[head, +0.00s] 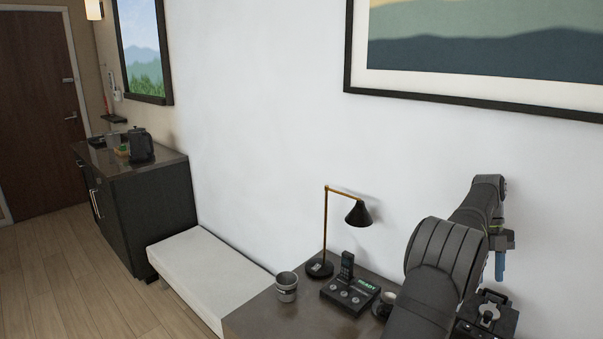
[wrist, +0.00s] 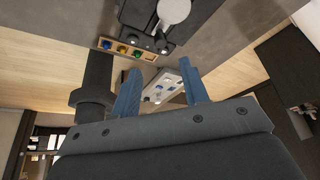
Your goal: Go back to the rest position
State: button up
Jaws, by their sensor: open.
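My gripper (wrist: 162,84) is open in the wrist view, with its two blue fingers apart and nothing between them. Beyond the gap, lower down, is a white tray (wrist: 165,90) with small items. In the head view my arm rises at the right, and a blue finger of my gripper (head: 500,265) points down, above a dark appliance (head: 490,312). The gripper looks clear of the things below it.
The desk (head: 262,318) holds a grey cup (head: 287,287), a phone (head: 349,290) and a black lamp (head: 357,212). A white bench (head: 213,272) and a cabinet with a kettle (head: 140,146) stand left. A wooden capsule holder (wrist: 127,48) shows in the wrist view.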

aim_at(488, 312)
jog(key=x, duration=0.9)
jog(key=shift+s+f, duration=0.1)
jog(key=shift+f, duration=0.1)
jog(key=shift+r, duration=0.1)
